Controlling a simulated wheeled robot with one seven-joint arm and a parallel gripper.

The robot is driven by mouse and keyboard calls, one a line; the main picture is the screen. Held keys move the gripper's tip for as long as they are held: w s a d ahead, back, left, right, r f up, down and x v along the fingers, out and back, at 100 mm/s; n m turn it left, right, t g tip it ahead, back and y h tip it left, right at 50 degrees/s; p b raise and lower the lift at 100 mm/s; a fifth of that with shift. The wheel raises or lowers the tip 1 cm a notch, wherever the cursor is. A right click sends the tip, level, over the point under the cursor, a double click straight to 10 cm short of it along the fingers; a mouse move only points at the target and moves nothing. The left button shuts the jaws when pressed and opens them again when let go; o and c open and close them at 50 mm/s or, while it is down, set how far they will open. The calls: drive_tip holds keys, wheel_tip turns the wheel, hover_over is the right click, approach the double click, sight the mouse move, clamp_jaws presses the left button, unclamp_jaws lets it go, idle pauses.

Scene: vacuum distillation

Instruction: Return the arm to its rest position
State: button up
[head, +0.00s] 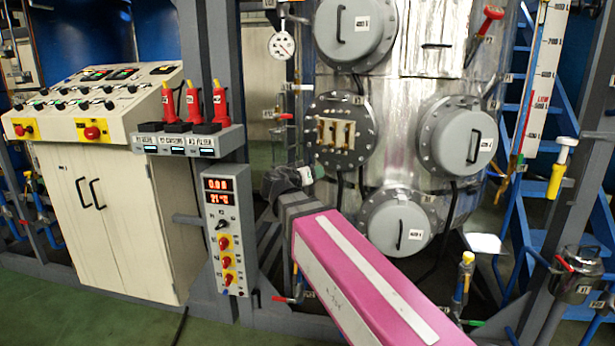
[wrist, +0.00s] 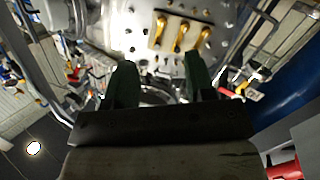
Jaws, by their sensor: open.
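My gripper shows in the wrist view (wrist: 158,85) with its two dark green fingers spread apart and nothing between them. In the head view my pink arm link reaches in from the lower right, and its far end is in front of the steel vessel (head: 390,98). The gripper itself is hard to make out there. In the wrist view a plate with several brass fittings (wrist: 182,34) lies beyond the fingers. The same plate (head: 336,133) shows on the vessel in the head view.
A control cabinet (head: 120,215) stands at the left. A grey box with a digital display (head: 228,240) and a shelf with red-handled switches (head: 195,141) are left of my arm. A blue ladder (head: 515,130) and yellow-handled valve (head: 557,180) are at the right. Green floor (head: 70,305) is in front.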

drive_tip(key=s+d+f+n+g+y, duration=0.15)
drive_tip(key=d+f+g, duration=0.35)
drive_tip(key=f, duration=0.6)
drive_tip(key=s+d+f+g+y, duration=0.1)
drive_tip(key=d+f+g+y, duration=0.1)
drive_tip(key=d+f, duration=0.75)
drive_tip(key=s+d+f+g+y, duration=0.1)
drive_tip(key=s+f+g+y, duration=0.1)
drive_tip(key=f, duration=0.4)
drive_tip(key=s+d+f+g+y, duration=0.1)
drive_tip(key=s+f+g+y, duration=0.1)
drive_tip(key=s+f, duration=0.3)
drive_tip(key=s+d+f+n+g+y, duration=0.1)
drive_tip(key=s+f, duration=0.3)
drive_tip(key=f, duration=0.5)
drive_tip(key=shift+d+f+g+y, duration=0.15)
drive_tip(key=shift+g+y, duration=0.55)
drive_tip(key=shift+y, duration=0.15)
